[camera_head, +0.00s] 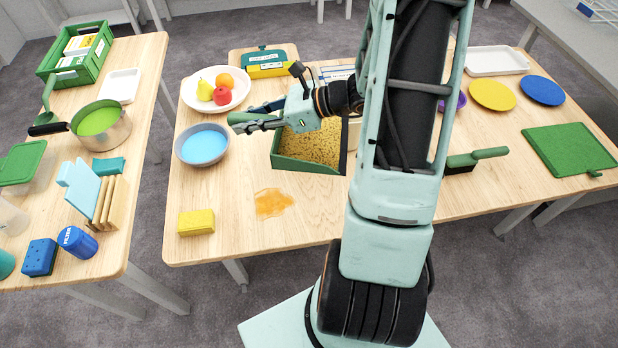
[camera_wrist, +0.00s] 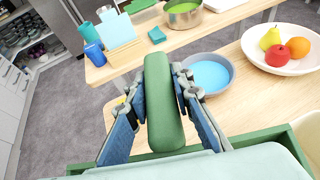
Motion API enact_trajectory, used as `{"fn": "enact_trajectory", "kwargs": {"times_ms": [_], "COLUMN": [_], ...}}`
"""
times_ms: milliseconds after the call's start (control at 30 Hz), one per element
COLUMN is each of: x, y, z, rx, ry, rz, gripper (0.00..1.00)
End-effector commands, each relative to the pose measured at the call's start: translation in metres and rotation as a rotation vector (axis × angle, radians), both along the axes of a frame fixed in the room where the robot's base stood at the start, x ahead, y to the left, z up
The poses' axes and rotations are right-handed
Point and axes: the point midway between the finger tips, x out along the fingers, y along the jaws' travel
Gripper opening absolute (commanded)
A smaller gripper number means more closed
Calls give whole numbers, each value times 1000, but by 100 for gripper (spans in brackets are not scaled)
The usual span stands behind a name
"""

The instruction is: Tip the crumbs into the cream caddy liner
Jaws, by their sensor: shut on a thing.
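My gripper (camera_head: 254,117) is shut on the green handle of a dustpan (camera_head: 305,167), above the middle table. In the wrist view the handle stands between the two fingers of my gripper (camera_wrist: 161,88). The pan holds a broad layer of yellow-brown crumbs (camera_head: 312,146); it looks about level, though its exact tilt is hard to judge. A cream edge, perhaps the caddy liner (camera_head: 354,132), shows just right of the pan, mostly hidden behind my arm. A cream rim also shows at the lower right of the wrist view (camera_wrist: 309,134). The liner's opening is not visible.
A blue-filled bowl (camera_head: 203,145) and a fruit plate (camera_head: 216,89) stand left of the pan. A yellow sponge (camera_head: 196,222) and an orange spill (camera_head: 272,203) lie nearer. A green-handled brush (camera_head: 474,159) lies right of my arm. The table's front middle is clear.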

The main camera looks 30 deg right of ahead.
Motion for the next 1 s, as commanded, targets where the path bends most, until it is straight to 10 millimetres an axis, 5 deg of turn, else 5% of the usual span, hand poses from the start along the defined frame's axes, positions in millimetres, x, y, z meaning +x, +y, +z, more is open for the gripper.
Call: {"fn": "enact_trajectory", "kwargs": {"times_ms": [1000], "x": [-121], "y": [-59], "z": [-91], "rx": [-2], "ry": [-1], "rz": [159], "gripper": [0]}}
